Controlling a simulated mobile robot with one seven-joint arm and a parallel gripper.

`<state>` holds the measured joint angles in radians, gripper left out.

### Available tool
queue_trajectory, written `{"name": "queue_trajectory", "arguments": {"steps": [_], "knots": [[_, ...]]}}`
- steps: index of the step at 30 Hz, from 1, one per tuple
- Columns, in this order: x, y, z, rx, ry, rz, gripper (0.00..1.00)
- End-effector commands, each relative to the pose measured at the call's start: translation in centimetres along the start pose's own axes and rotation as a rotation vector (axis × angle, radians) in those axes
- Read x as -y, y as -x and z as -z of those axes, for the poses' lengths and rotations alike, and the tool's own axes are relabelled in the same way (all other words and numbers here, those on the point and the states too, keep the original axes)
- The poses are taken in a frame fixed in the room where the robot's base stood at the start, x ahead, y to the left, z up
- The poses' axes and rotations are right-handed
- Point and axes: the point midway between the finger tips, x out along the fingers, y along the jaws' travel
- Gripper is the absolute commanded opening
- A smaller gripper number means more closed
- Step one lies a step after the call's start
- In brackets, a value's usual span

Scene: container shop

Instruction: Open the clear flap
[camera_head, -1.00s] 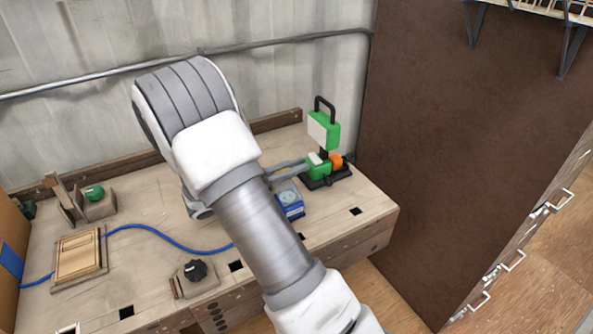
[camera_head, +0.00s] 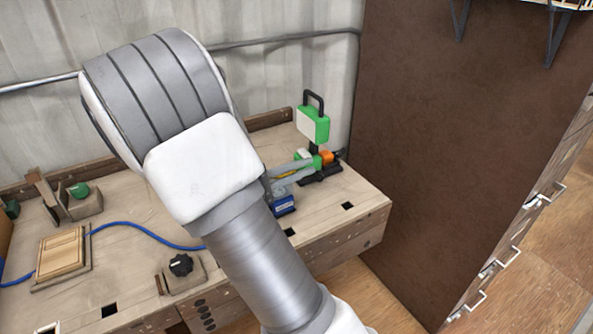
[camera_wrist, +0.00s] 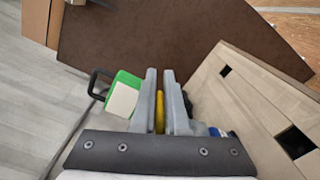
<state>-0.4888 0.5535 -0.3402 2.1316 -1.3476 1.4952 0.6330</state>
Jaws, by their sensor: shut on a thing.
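My gripper (camera_wrist: 159,75) shows its two grey fingers in the wrist view, shut on a narrow yellow piece (camera_wrist: 159,112). In the head view my gripper (camera_head: 291,170) is low over the bench, beside the green and black clamp-like device, with the yellow piece (camera_head: 287,174) between its fingers. A small blue box (camera_head: 283,206) stands just below the fingers, partly hidden by my arm. A bit of blue and white (camera_wrist: 216,131) shows beside the right finger in the wrist view. I cannot make out the clear flap itself, or whether the yellow piece belongs to it.
The green device (camera_head: 313,125) with a black handle stands close behind the gripper. A tall brown panel (camera_head: 440,150) closes off the right. A black-knob box (camera_head: 180,265), a wooden panel (camera_head: 60,252) and a blue cable (camera_head: 150,232) lie left on the bench.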

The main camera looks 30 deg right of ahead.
Motion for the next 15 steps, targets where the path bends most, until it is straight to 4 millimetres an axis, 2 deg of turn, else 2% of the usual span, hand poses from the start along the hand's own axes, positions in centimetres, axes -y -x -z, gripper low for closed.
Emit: {"name": "queue_trajectory", "arguments": {"steps": [10,15], "knots": [[1.8,0.0,-1.8,0.000,-0.313,-0.001,0.00],[2.4,0.0,-2.4,0.001,-0.313,-0.002,0.00]]}}
